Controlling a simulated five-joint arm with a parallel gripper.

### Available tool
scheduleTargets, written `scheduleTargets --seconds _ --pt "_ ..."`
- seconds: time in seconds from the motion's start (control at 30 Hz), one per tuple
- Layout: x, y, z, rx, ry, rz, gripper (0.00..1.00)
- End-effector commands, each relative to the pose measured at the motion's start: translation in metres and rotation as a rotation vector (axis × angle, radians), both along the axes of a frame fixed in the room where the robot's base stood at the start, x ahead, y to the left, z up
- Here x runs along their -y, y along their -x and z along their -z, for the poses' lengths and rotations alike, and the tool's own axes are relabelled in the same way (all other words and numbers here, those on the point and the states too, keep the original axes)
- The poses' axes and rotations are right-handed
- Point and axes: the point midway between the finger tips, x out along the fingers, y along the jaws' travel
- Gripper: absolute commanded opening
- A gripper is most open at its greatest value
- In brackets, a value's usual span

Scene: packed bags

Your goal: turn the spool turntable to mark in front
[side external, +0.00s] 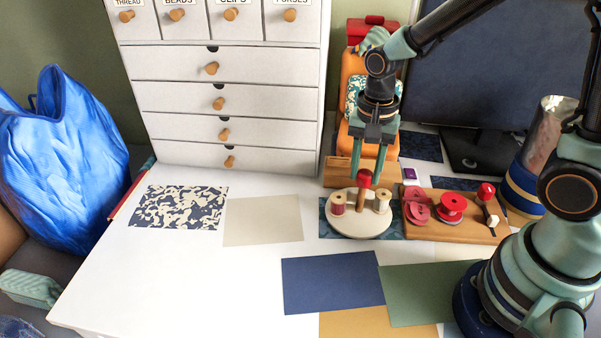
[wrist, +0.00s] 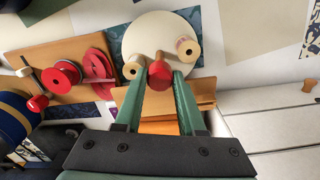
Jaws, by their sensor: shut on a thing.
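The spool turntable is a round cream disc (side external: 362,226) with a wooden centre post topped by a red knob (side external: 364,178). A spool with reddish thread (side external: 338,204) stands on its left and a pale spool (side external: 382,201) on its right. My gripper (side external: 366,174) points down from above with its two green fingers shut on the red knob. In the wrist view the knob (wrist: 160,71) sits between the fingertips, with the disc (wrist: 150,28) beyond. I cannot make out a mark on the disc; the knob and fingers hide part of it.
A white drawer cabinet (side external: 180,99) and a wooden box (side external: 338,171) are behind. Flat blue (side external: 331,282) and green (side external: 425,292) sheets lie in front.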

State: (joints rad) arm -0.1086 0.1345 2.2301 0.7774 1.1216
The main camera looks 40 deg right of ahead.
Motion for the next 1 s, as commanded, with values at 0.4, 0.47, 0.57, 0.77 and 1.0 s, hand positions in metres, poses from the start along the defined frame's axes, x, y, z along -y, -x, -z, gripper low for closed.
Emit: scheduleTargets --seconds 0.4,0.47,0.57,0.77,1.0 --pt "0.0007 -0.0015 -0.0010 0.005 -0.001 0.211 0.00" --pt "0.0007 -0.0015 -0.0010 0.005 -0.001 0.241 0.00" --pt "0.0008 -0.0014 -0.0010 0.005 -0.002 0.290 0.00" --pt "0.0008 -0.0015 -0.0010 0.005 -0.002 0.390 0.00" --pt "0.0010 -0.0014 -0.0010 0.004 -0.001 0.511 0.00"
